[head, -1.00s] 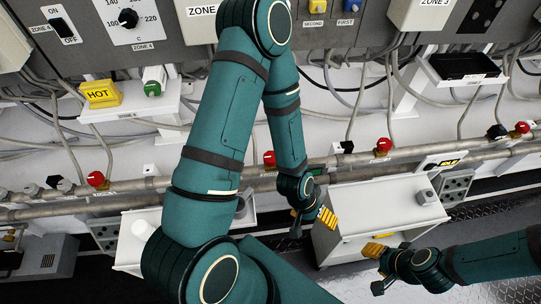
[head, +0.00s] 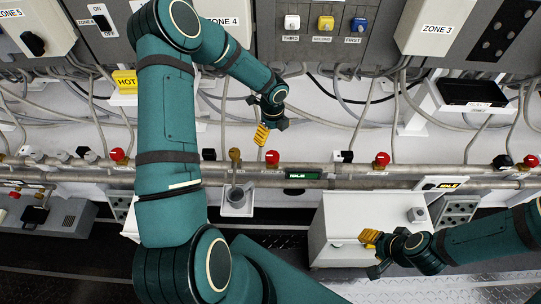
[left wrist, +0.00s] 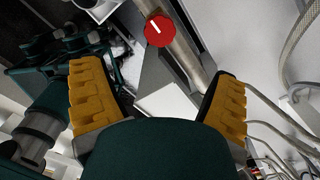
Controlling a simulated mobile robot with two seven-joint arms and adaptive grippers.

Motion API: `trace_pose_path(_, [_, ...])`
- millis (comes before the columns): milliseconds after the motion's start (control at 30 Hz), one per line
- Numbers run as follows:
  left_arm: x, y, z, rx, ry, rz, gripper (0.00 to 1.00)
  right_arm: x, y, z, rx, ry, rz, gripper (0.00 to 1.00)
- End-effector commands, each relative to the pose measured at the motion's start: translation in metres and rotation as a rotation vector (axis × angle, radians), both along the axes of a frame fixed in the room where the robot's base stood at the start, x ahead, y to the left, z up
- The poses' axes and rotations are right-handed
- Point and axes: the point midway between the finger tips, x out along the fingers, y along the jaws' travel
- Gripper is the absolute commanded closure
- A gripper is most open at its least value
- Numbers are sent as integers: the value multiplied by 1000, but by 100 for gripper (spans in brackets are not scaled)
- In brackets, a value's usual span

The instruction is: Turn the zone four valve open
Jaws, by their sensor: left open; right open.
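A red valve knob (head: 272,157) stands on the long pipe just below my left gripper in the head view. In the left wrist view a red knob (left wrist: 160,30) with a white mark shows beyond and between the fingers, not touched. My left gripper (head: 267,134) is open and empty; its yellow-padded fingers are spread in the left wrist view (left wrist: 160,82). Other red knobs sit at left (head: 117,154) and right (head: 381,159). I cannot read which valve belongs to zone four. My right gripper (head: 372,252) is open and empty at lower right.
The pipe (head: 330,170) runs across the whole view, with black knobs (head: 347,156) along it. A brass-coloured fitting (head: 235,160) rises left of the near red knob. Cables hang behind. A white cabinet (head: 340,225) stands below. A ZONE 4 panel (head: 222,21) is above.

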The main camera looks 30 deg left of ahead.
Motion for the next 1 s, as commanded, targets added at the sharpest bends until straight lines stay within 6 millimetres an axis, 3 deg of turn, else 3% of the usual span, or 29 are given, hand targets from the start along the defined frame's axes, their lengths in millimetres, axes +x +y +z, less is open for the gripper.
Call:
trace_pose_path(600, [-1,-2,-111,-5,2,4,13,-1,1,-15,-2,3,2,53])
trace_pose_path(800, [-1,-2,-129,-5,2,6,13,-2,1,-16,-2,4,3,53])
trace_pose_path(1000, [-1,-1,-133,-4,1,5,13,-2,1,-17,-1,5,4,53])
